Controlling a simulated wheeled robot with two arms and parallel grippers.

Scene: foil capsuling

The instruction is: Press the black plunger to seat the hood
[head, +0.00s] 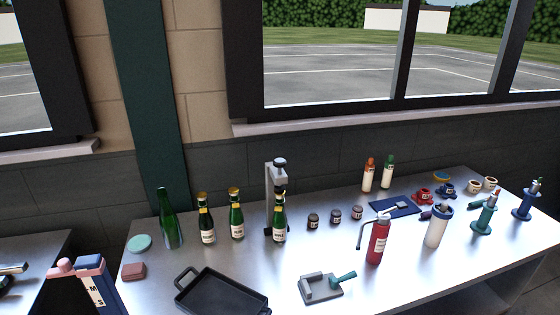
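A grey upright press stand (270,188) stands near the middle of the steel table. A dark knob, seemingly the black plunger (280,162), sits on top of its head. A green bottle with a cream label (279,230) stands upright under the head. A gold hood (280,200) is around the bottle's neck; the dark part (280,190) above it looks close to or touching it, but I cannot tell which. The base of the stand is partly hidden by the bottle.
Two gold-topped bottles (236,220) and a bare green bottle (170,220) stand to the left. Several small dark jars (335,216) stand to the right. A black tray (222,292), grey fixture (322,288) and red extinguisher-like bottle (377,243) are in front.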

